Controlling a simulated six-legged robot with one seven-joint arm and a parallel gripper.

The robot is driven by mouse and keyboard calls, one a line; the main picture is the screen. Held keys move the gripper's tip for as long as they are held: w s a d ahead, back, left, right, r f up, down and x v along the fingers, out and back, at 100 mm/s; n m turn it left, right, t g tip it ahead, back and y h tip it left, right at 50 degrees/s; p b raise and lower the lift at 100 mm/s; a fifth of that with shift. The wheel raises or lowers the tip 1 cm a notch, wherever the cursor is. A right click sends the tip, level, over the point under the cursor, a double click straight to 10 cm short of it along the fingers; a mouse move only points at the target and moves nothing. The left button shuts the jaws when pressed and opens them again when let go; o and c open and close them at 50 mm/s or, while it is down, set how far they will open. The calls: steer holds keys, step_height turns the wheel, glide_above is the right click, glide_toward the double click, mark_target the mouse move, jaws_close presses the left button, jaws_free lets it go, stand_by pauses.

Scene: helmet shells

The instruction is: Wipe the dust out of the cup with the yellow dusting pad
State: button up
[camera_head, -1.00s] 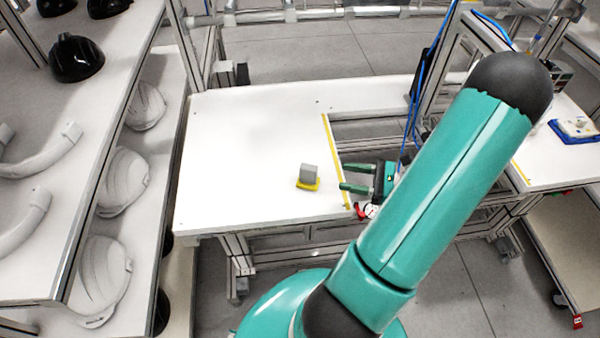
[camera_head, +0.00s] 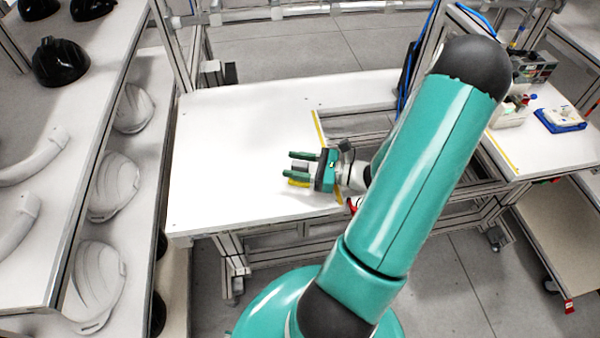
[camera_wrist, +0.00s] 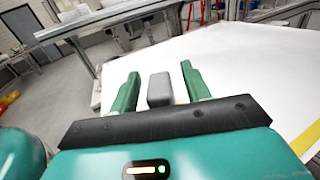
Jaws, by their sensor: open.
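The dusting pad (camera_head: 299,182) has a yellow base and a grey block on top, and it rests on the white table (camera_head: 230,140). My gripper (camera_head: 297,165) is open, its two green fingers reaching left on either side of the pad's grey block. I cannot make out a cup in these frames.
A shelf on the left holds white helmet shells (camera_head: 97,285), black shells (camera_head: 60,62) and curved white parts (camera_head: 35,160). A side table on the right carries a blue tray (camera_head: 560,119) and a container (camera_head: 510,112). The table left of the pad is clear.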

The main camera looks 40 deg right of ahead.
steer(key=shift+w+a, duration=0.25)
steer(key=shift+w, duration=0.15)
steer(key=shift+c, duration=0.5)
jaws_close()
steer(key=shift+r, duration=0.1)
